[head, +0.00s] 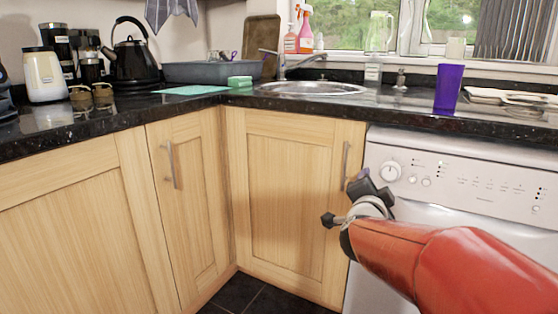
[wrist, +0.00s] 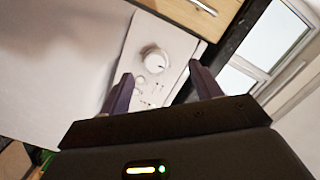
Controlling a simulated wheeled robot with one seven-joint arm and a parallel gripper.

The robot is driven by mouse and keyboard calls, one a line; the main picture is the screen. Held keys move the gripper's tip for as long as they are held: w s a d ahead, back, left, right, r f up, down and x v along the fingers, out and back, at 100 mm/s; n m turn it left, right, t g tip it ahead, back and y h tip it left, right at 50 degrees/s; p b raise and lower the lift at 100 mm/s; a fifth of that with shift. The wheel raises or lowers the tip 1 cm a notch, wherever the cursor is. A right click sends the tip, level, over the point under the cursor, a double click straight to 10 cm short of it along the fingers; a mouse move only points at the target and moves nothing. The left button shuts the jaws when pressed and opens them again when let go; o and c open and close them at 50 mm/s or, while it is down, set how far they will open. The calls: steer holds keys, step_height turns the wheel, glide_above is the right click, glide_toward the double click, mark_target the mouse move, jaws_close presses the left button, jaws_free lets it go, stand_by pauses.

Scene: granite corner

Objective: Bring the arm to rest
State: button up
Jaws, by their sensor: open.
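My gripper (head: 345,203) is at the end of my red arm in the head view, below the counter's front edge. It is in front of the wooden cupboard door and the left edge of the white washing machine (head: 500,195). In the wrist view my gripper (wrist: 157,85) shows two dark fingers spread apart with nothing between them. Beyond them are the machine's round dial (wrist: 155,60) and its front panel. In the head view my forearm hides part of the machine's front.
The dark granite counter (head: 220,98) runs around the corner. A purple cup (head: 448,88) stands on it above the machine. A steel sink (head: 312,88), a black kettle (head: 133,60) and a grey basin (head: 212,71) are farther back. A cupboard handle (head: 346,166) is close to my gripper.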

steer(key=s+a+f+n+g+y+p, duration=0.2)
steer(key=s+a+n+g+y+p, duration=0.1)
steer(key=s+a+n+y, duration=0.7)
steer(key=s+f+n+g+h+p, duration=0.1)
steer(key=s+f+n+g, duration=0.2)
steer(key=s, duration=0.6)
steer(key=s+a+f+n+g+h+p, duration=0.1)
steer(key=s+f+n+g, duration=0.2)
steer(key=s, duration=0.6)
steer(key=shift+s+g, duration=0.15)
steer(key=shift+g, duration=0.35)
